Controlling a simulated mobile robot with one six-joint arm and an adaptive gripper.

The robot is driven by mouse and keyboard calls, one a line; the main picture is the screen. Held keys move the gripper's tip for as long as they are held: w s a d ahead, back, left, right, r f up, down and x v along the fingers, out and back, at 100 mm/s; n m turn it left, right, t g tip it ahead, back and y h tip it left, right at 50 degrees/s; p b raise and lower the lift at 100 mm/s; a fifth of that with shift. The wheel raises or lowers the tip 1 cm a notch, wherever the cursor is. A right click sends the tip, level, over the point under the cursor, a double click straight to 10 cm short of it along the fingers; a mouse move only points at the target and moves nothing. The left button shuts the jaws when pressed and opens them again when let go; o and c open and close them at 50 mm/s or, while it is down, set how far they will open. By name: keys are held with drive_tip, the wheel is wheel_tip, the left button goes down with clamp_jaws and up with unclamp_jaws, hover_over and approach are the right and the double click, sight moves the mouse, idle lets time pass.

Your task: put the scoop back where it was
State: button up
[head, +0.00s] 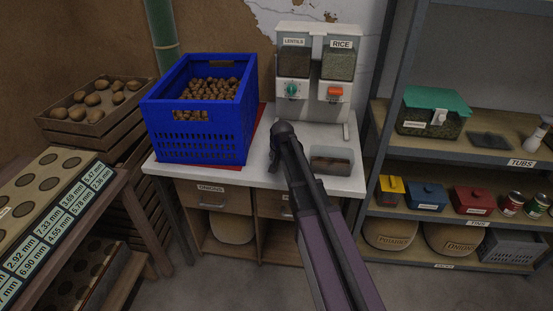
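I cannot pick out a scoop for certain in the head view. My gripper (274,165) is at the end of my arm, low over the white counter (263,148), to the right of the blue crate. It is dark and seen from behind, so its fingers are mostly hidden. I cannot tell whether it is open or shut or holds anything. A small pale upright piece (346,131) stands by the counter's right edge; what it is is unclear. A recess (331,164) with something brown in it lies right of my gripper.
A blue crate (200,142) of round brown items stands on a red mat. A lentils and rice dispenser (314,90) stands at the back. A shelf unit (400,145) with boxes and tins is at right. A wooden crate (97,108) and a holed board (38,195) are at left.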

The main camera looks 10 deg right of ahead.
drive_tip(key=shift+r, duration=0.25)
idle(0.3)
drive_tip(key=p+v, duration=1.1)
drive_tip(key=shift+s+r, duration=0.2)
drive_tip(key=shift+r, duration=0.15)
idle(0.8)
drive_tip(key=s+d+n+g, duration=0.1)
drive_tip(key=s+n+g, duration=0.1)
drive_tip(key=s, duration=0.9)
drive_tip(key=s+d+f+n+g, duration=0.1)
drive_tip(key=s+n+g, duration=0.1)
drive_tip(key=s, duration=1)
drive_tip(key=shift+s+d+f+g, duration=0.25)
drive_tip(key=shift+d+f+g, duration=0.05)
drive_tip(key=shift+d+g, duration=0.1)
drive_tip(key=shift+c, duration=0.6)
